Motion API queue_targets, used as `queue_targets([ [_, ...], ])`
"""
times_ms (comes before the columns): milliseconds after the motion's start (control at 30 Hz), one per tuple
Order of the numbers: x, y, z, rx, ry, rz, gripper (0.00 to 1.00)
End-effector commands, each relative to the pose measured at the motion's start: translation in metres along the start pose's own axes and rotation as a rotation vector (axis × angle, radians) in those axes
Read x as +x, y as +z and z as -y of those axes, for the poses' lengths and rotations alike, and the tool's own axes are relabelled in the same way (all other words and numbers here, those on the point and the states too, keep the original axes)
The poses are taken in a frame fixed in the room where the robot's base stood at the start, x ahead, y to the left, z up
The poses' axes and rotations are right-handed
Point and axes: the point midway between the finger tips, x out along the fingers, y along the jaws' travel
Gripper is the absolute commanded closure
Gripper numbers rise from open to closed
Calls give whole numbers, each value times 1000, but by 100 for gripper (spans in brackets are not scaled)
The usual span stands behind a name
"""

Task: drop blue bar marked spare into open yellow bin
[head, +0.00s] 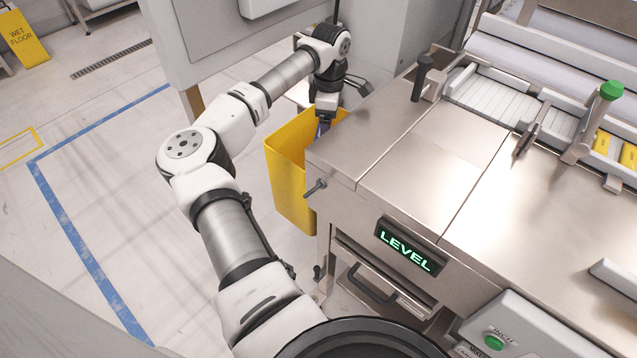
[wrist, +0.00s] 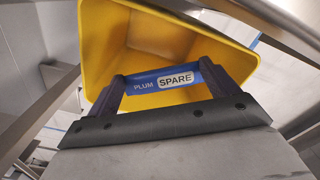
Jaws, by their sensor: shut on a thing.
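The blue bar (wrist: 145,85) with a white "SPARE" label and the word "PLUM" shows in the wrist view. My gripper (wrist: 160,82) is shut on it, one finger at each end of the visible bar. In the head view my gripper (head: 323,122) points down at the bin's opening, with a small bit of blue at its tips. The open yellow bin (head: 287,180) stands beside the steel machine. In the wrist view the bin (wrist: 105,35) lies behind the bar, its mouth facing the camera. The part of the bin floor behind the bar and gripper is hidden.
The steel machine (head: 430,150) with a green "LEVEL" display (head: 405,247) stands directly right of the bin. A side knob (head: 316,187) sticks out near the bin. A grey cabinet (head: 245,45) is behind my arm. Floor left of the bin is clear.

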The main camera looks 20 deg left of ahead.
Motion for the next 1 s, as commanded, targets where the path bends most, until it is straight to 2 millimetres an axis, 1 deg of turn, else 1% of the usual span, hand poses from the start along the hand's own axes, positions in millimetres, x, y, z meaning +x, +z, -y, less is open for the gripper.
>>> queue_targets([
  [33,5,0,0,0,0,1,36],
  [67,6,0,0,0,0,1,36],
  [333,6,0,0,0,0,0,36],
  [367,6,0,0,0,0,0,10],
  [433,6,0,0,0,0,0,1],
  [667,6,0,0,0,0,0,0],
  [767,0,0,0,0,2,-1,0],
  [867,-13,0,0,0,2,-2,0],
  [967,-33,0,-1,0,4,-3,0],
  [1000,-43,0,-1,1,4,-3,0],
])
